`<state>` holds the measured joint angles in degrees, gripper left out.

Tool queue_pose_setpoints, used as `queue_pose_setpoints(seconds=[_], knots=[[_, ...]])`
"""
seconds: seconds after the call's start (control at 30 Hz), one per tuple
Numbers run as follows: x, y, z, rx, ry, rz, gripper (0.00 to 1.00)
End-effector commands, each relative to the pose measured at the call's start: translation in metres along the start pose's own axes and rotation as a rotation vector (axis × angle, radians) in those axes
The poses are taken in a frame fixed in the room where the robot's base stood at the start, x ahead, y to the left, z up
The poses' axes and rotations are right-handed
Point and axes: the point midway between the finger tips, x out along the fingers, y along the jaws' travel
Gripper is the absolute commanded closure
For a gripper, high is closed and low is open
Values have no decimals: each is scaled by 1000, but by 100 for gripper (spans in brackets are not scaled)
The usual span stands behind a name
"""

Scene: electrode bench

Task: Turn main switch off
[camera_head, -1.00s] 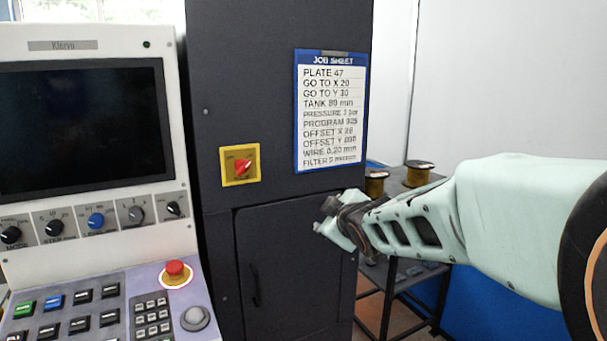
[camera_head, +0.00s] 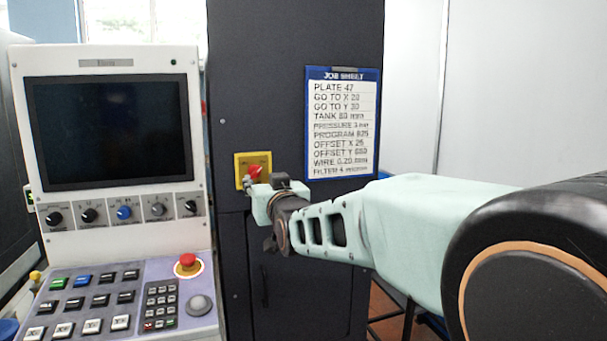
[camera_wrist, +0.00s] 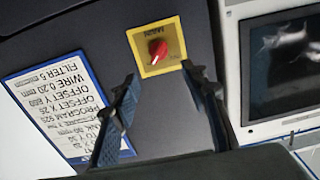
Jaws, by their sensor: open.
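The main switch (camera_head: 255,171) is a red rotary knob on a yellow plate on the dark cabinet front. In the head view my gripper (camera_head: 250,185) is right at the switch and covers its lower part. In the wrist view the whole switch (camera_wrist: 158,50) shows, upside down, ahead of and between the two fingers. My gripper (camera_wrist: 158,75) is open and empty there, with its fingers apart on either side. The knob stands clear of both fingers in that view; the remaining distance is hard to tell.
A control console with a dark screen (camera_head: 110,130), knobs, keys and a red emergency button (camera_head: 187,262) stands left of the cabinet. A blue-framed job sheet (camera_head: 342,122) hangs right of the switch. A cabinet door lies below.

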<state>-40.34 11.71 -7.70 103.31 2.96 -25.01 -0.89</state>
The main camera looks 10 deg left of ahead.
Motion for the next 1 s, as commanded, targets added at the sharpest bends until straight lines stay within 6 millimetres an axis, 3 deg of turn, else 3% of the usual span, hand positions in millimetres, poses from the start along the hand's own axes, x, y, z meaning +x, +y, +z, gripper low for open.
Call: queue_pose_setpoints(seconds=[0.6, 1.0], knots=[[84, 1, 0, -5, -3, 1, 59], [104, 1, 0, -4, -2, 1, 59]])
